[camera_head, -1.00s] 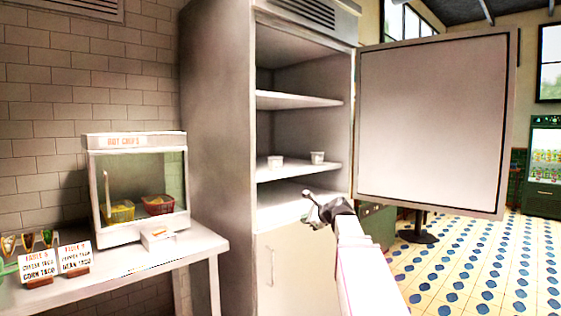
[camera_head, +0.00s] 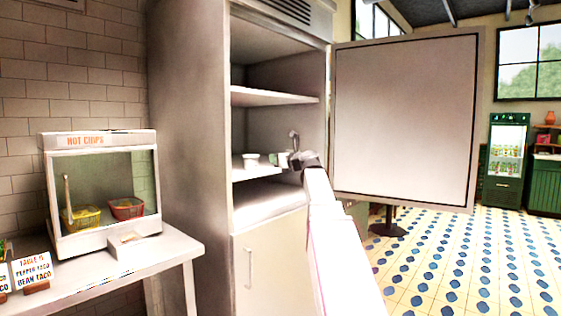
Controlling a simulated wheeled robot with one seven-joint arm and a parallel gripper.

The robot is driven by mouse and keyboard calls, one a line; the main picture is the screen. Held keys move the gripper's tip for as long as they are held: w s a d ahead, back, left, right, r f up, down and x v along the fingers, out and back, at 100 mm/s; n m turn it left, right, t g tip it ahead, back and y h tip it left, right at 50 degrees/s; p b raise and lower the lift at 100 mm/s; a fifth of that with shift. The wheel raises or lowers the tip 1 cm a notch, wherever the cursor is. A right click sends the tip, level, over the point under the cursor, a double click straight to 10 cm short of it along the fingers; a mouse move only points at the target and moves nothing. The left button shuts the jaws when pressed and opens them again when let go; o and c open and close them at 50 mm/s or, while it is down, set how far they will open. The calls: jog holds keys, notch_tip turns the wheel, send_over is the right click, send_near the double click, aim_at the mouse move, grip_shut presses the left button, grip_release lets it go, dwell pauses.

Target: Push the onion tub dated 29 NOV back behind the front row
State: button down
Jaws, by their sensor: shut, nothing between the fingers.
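Two small white tubs stand on the middle shelf (camera_head: 258,174) of the open upright fridge. The left tub (camera_head: 250,160) is in clear view near the shelf's front. The right tub (camera_head: 281,160) is partly hidden behind my gripper. No date can be read on either tub, so I cannot tell which one is the onion tub dated 29 NOV. My gripper (camera_head: 293,136) is shut and empty. It is raised at the fridge opening, in front of the right tub in the picture. I cannot tell whether it touches the tub.
The fridge door (camera_head: 405,118) stands wide open to the right of my arm. An upper shelf (camera_head: 272,96) is above the tubs and a lower surface (camera_head: 262,204) is below. A hot chips cabinet (camera_head: 100,192) stands on a white table (camera_head: 130,262) at the left.

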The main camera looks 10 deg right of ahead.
aim_at(257, 156)
jog(key=x, duration=0.8)
jog(key=shift+w, duration=0.1)
jog(key=x, duration=1.4)
jog(key=shift+w+a+f, duration=0.1)
jog(key=shift+w+a, duration=0.05)
jog(key=shift+w, duration=0.05)
jog(key=shift+s, duration=0.1)
